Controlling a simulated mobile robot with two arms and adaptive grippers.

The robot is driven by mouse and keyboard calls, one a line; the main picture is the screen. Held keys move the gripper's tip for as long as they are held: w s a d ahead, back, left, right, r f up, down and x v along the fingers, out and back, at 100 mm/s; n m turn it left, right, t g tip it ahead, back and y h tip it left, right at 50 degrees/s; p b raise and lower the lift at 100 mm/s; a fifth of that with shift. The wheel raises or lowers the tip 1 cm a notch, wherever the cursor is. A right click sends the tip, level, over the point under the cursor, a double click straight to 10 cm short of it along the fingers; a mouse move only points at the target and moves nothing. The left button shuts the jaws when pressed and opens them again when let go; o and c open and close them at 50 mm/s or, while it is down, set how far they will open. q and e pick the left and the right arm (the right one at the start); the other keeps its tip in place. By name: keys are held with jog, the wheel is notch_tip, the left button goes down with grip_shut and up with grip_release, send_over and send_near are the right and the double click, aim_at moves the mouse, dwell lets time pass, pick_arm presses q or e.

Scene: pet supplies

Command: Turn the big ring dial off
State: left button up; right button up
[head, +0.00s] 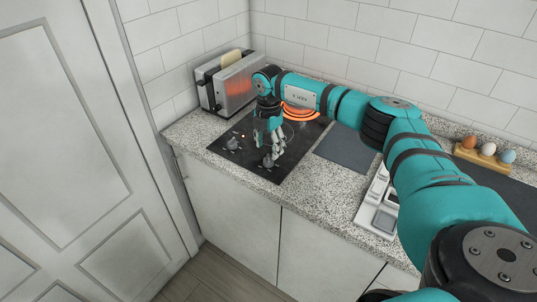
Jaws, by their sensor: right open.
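The black cooktop (222,155) is set in the speckled counter. Its glowing orange ring (301,113) is partly hidden behind my right arm. Two dark dials stand at the cooktop's left front: one dial (232,143) farther left, and another dial (267,163) nearer the front edge. No label tells which belongs to the big ring. A small reddish light (242,135) shows close to the left dial. My right gripper (277,152) is open and points down just above and beside the front dial; I cannot tell whether it touches. My left gripper is out of view.
A toaster (232,88) with bread stands behind the cooktop, against the wall. A dark grey mat (345,149) lies to the right. A white divided tray (368,210) is near the front edge, and an egg holder (468,153) is at the far right.

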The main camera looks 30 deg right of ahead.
aim_at(268, 157)
jog(key=shift+f+p, duration=0.35)
jog(key=shift+f, duration=2.35)
jog(key=c, duration=1.1)
jog(key=shift+c, duration=0.2)
jog(key=shift+n, duration=0.3)
